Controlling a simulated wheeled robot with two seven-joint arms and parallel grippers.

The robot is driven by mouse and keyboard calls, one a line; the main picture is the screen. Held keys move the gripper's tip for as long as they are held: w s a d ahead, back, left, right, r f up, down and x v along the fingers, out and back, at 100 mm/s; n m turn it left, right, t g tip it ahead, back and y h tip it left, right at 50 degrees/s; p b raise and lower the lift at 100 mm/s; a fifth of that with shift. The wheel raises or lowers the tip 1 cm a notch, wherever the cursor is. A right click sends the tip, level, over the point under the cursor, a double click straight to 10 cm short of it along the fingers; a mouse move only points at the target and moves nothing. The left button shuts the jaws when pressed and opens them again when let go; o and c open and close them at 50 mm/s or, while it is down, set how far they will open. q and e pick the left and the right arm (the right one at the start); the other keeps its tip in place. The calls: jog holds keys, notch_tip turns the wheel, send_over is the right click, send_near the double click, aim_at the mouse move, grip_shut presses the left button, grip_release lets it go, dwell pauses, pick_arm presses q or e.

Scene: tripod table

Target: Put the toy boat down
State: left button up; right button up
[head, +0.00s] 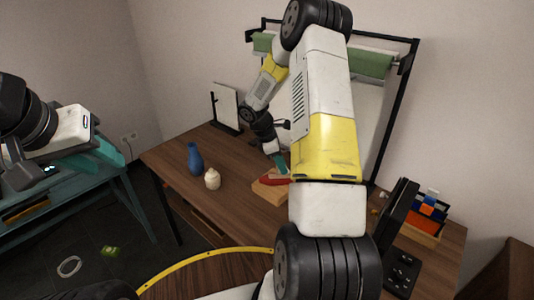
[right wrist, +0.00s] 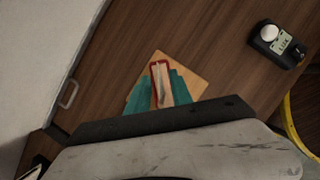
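The toy boat (head: 277,181), red with a pale inside, is at the wooden board (head: 266,192) on the brown table. In the right wrist view the boat (right wrist: 161,82) lies between the teal fingers of my right gripper (right wrist: 160,90), which appear shut on its sides. The board (right wrist: 190,82) shows below it; I cannot tell whether the boat touches it. In the head view my right gripper (head: 277,163) is partly behind my own arm. My left gripper (head: 98,148) is far left, over the teal bench, away from the boat; its finger opening is unclear.
A blue vase (head: 195,159) and a cream jar (head: 212,179) stand left of the board. A dark device with a round white top (right wrist: 282,42) shows in the right wrist view. An organizer with colored items (head: 428,208) and a dark screen (head: 396,212) stand to the right.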

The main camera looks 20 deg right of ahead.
aim_at(269, 176)
jog(key=v, duration=1.1)
jog(key=s+a+r+m+t+y, duration=0.1)
jog(key=s+a+r+m, duration=0.15)
jog(key=s+r, duration=0.35)
jog(key=s+a+r+m+t+y, duration=0.1)
jog(key=s+a+r+m+t, duration=0.2)
jog(key=r, duration=0.5)
jog(key=s+a+r+m+t+y, duration=0.1)
jog(key=s+a+r+m+y, duration=0.1)
jog(key=s, duration=0.6)
jog(key=s+a+r+m+t+y, duration=0.2)
jog(key=s+a+r+m, duration=0.2)
jog(key=s+m, duration=0.3)
jog(key=shift+s+r+y, duration=0.2)
jog(key=shift+s+y, duration=0.1)
jog(key=shift+s, duration=0.4)
